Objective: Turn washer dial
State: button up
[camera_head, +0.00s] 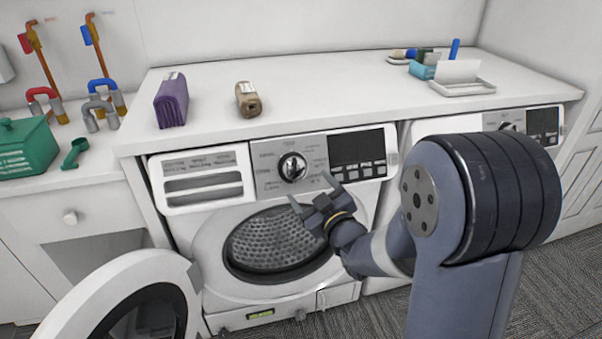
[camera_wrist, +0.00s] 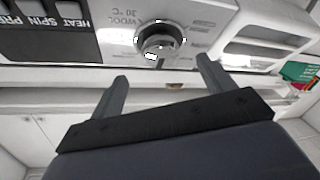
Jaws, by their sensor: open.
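The washer dial (camera_head: 292,168) is a round silver knob on the control panel of the left washer (camera_head: 208,245), between the detergent drawer and the dark display. In the wrist view the dial (camera_wrist: 158,42) lies beyond and between the two fingertips, apart from them. My gripper (camera_head: 313,194) is open and empty, in front of the washer, below and slightly right of the dial in the head view. Its spread fingers (camera_wrist: 163,70) also show in the wrist view. Nothing hides the dial.
The washer's round door (camera_head: 68,303) hangs open at lower left. A white counter (camera_head: 320,85) above holds a purple folded cloth (camera_head: 172,101) and a brown bundle (camera_head: 248,99). A second machine (camera_head: 545,125) stands right, partly behind my arm. A green box (camera_head: 25,150) sits far left.

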aim_at(298, 173)
jog(key=x, duration=0.6)
jog(key=shift+w+a+p, duration=0.2)
jog(key=shift+w+p, duration=0.15)
jog(key=shift+w, duration=0.05)
jog(key=shift+c, duration=0.3)
jog(key=c, duration=0.9)
